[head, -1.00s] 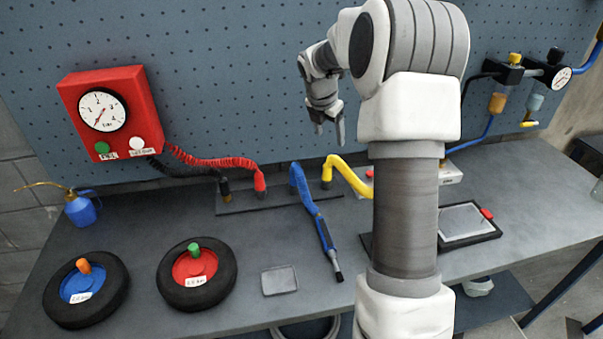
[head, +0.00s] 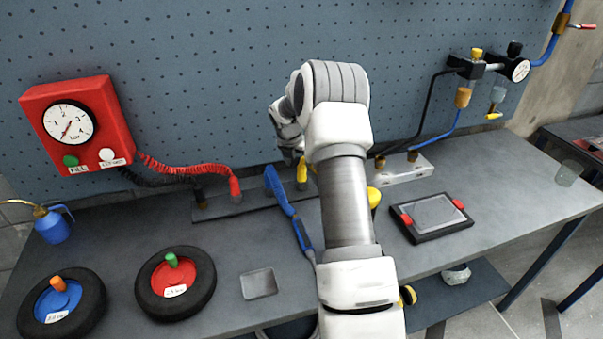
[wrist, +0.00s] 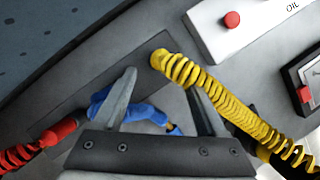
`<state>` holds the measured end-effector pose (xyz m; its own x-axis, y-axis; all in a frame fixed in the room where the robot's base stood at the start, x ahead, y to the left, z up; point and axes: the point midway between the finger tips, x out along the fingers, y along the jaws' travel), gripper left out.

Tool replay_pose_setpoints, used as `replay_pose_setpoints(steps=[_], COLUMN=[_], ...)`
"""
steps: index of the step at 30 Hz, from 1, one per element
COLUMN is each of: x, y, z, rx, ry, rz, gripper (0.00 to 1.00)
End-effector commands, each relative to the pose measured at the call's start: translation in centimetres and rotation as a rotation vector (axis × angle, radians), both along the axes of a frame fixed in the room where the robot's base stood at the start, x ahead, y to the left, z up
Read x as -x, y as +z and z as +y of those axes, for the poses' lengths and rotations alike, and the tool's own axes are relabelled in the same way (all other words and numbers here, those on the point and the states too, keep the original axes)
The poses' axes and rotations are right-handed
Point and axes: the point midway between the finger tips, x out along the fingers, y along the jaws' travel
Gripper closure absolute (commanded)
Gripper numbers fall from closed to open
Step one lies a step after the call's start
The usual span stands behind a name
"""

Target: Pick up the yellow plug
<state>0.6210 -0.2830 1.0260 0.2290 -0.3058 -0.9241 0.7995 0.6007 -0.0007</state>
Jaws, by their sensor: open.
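The yellow plug (head: 301,172) stands in the dark strip at the back of the bench, partly hidden by my arm. In the wrist view the plug end (wrist: 160,60) shows just beyond my fingertips, roughly between them, with the yellow coiled hose (wrist: 215,98) running down to the right past the right finger. My gripper (wrist: 160,85) is open and empty, its two fingers apart. In the head view my gripper (head: 288,152) hangs close to the plug, its fingers mostly hidden. I cannot tell whether it touches the hose.
A red plug (head: 235,188) is further left. A white oil box (head: 405,172) and a black-framed tray (head: 420,232) are to the right.

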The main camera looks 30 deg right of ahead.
Motion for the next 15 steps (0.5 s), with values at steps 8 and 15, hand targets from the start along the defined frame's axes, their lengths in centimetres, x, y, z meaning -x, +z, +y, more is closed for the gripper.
replay_pose_setpoints(steps=[8, 15], x=[-0.5, -1.4], y=[-1.4, -4.0], z=[-0.7, -2.0], rx=[0.0, -0.001], ry=[0.0, -0.001], rz=[0.0, 0.002], gripper=[0.26, 0.26])
